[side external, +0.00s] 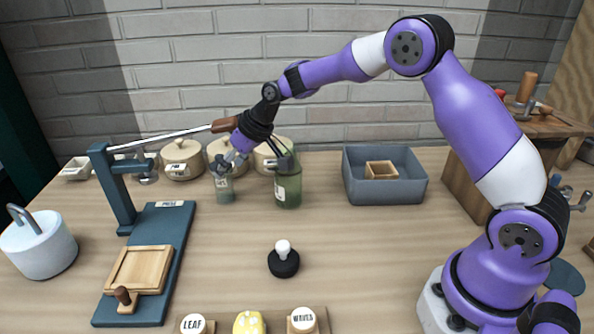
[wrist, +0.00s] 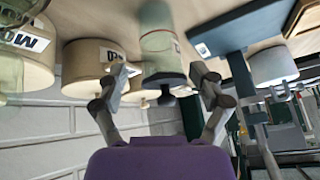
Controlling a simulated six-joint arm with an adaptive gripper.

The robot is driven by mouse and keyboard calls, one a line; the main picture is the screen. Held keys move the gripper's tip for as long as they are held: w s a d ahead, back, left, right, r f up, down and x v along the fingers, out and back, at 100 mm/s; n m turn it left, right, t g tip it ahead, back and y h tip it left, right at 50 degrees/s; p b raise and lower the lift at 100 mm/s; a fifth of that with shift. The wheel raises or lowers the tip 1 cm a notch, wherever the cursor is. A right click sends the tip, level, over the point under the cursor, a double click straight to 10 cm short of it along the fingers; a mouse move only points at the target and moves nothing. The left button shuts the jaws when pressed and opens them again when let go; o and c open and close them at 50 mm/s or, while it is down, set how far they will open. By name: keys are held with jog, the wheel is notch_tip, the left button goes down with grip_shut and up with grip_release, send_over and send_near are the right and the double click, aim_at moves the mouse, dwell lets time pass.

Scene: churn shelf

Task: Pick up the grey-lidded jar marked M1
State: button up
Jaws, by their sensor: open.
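The grey-lidded jar (side external: 224,189) stands upright on the table at left of centre in the side view, its top partly covered by my gripper. In the wrist view, which is upside down, the clear jar (wrist: 162,48) has a grey lid and a small label too blurred to read. My gripper (side external: 233,160) is open and empty at about the height of the lid. In the wrist view the fingers of my gripper (wrist: 160,82) appear on either side of the lid. I cannot tell whether they touch it.
A green bottle (side external: 289,187) stands just right of the jar. Several labelled wooden canisters (side external: 181,161) line the wall behind. A blue press (side external: 168,228) with a long lever stands left. A grey bin (side external: 385,190) is at right. The table is clear before the jar, down to a black stamp (side external: 284,263).

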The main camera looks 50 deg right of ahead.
jog(key=x, duration=0.5)
jog(key=shift+w+a+f, duration=0.1)
jog(key=shift+w+a, duration=0.1)
jog(key=shift+c, duration=0.3)
jog(key=c, duration=1)
